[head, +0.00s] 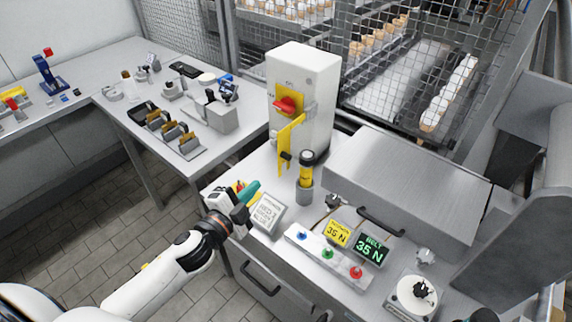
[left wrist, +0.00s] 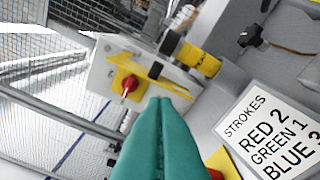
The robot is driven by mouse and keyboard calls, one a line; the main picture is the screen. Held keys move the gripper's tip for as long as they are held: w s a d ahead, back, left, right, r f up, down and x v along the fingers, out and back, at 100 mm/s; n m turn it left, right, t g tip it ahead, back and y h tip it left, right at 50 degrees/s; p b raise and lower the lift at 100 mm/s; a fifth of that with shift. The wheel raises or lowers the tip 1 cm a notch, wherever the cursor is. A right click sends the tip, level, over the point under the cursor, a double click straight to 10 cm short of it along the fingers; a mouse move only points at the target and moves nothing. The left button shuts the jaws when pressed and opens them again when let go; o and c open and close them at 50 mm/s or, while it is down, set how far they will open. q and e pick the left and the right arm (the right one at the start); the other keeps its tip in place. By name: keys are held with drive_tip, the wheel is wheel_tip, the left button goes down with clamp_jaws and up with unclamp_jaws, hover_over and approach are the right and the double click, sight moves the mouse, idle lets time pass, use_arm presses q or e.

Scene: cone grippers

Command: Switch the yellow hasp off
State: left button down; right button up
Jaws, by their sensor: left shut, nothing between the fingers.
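The yellow hasp (head: 289,138) hangs on the front of a white box (head: 313,75), just below a red rotary knob (head: 287,105) on a yellow plate. In the left wrist view the hasp (left wrist: 178,89) lies beyond my fingertips, beside the red knob (left wrist: 129,86). A small dark part sits on the hasp. My left gripper (head: 254,187) has teal fingers pressed together, with nothing between them. It is low and to the left of the hasp, apart from it. Its fingers (left wrist: 163,100) also show in the left wrist view, pointing toward the box. My right gripper is not seen.
A yellow cylinder with a black top (head: 306,170) stands in a grey holder close right of the hasp. A sign (head: 268,213) stands beside my left gripper. Displays, coloured buttons and a large metal cover (head: 405,175) fill the right. Wire mesh is behind.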

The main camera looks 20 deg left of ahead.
sight(301, 161)
use_arm(q)
drive_tip(key=d+m+g+h, duration=0.1)
drive_tip(key=m+h, duration=0.1)
drive_tip(key=m, duration=0.1)
drive_tip(key=m+g+h, duration=0.1)
drive_tip(key=m+h, duration=0.2)
drive_tip(key=m, duration=0.1)
drive_tip(key=d+m+h, duration=0.1)
drive_tip(key=m+h, duration=0.2)
drive_tip(key=m, duration=0.1)
drive_tip(key=shift+w+d+r+g, duration=0.3)
drive_tip(key=shift+r+g, duration=0.05)
drive_tip(key=shift+g, duration=0.05)
drive_tip(key=w+d+p, duration=0.1)
drive_tip(key=w, duration=0.2)
drive_tip(key=w+d+p, duration=0.1)
drive_tip(key=w, duration=0.2)
drive_tip(key=w+d+p, duration=0.1)
drive_tip(key=w, duration=0.2)
drive_tip(key=shift+d, duration=0.2)
drive_tip(key=shift+w+a, duration=0.1)
drive_tip(key=shift+a, duration=0.3)
drive_tip(key=shift+a, duration=0.1)
